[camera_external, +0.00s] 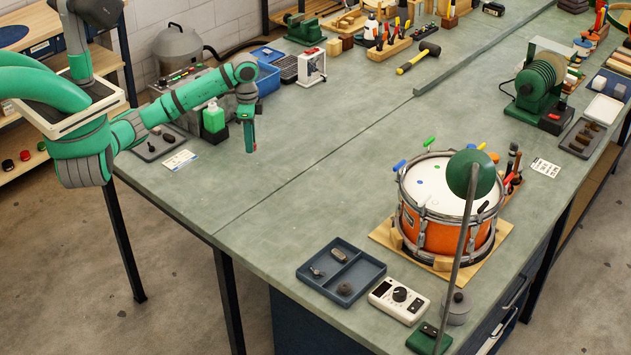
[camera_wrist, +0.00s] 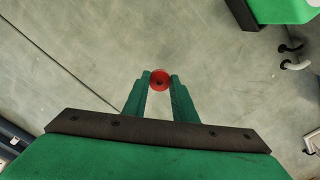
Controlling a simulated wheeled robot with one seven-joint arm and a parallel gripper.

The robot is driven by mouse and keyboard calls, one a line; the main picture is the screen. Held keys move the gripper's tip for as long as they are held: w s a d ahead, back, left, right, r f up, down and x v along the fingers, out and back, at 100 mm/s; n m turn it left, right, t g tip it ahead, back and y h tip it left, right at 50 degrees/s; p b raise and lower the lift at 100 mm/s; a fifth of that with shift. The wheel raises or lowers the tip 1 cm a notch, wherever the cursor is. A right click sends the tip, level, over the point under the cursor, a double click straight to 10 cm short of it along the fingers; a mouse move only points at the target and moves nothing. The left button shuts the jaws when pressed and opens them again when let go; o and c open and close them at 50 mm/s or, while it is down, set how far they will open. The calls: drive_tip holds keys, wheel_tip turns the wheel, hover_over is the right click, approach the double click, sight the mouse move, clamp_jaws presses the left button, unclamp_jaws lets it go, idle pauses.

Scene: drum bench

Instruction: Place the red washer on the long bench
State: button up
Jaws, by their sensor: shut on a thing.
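The red washer (camera_wrist: 160,80) is a small red disc with a dark centre, gripped between the two green fingertips of my gripper (camera_wrist: 160,77) in the wrist view. In the camera_external view my gripper (camera_external: 250,148) points down over the left part of the long bench (camera_external: 310,160), a wide grey-green top. The washer cannot be made out for certain there. The wrist view shows bare bench surface around the washer; the height above it is hard to tell.
The orange drum (camera_external: 440,225) and a divided tray (camera_external: 341,272) are at the front right. The bench middle is clear.

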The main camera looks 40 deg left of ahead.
sight(255, 160)
drive_tip(key=shift+w+a+f, duration=0.1)
drive_tip(key=shift+w+f, duration=0.8)
drive_tip(key=shift+f, duration=1.75)
drive_tip(key=shift+f, duration=0.1)
drive_tip(key=o, duration=1)
wheel_tip(255, 160, up, 12)
drive_tip(key=shift+r, duration=0.15)
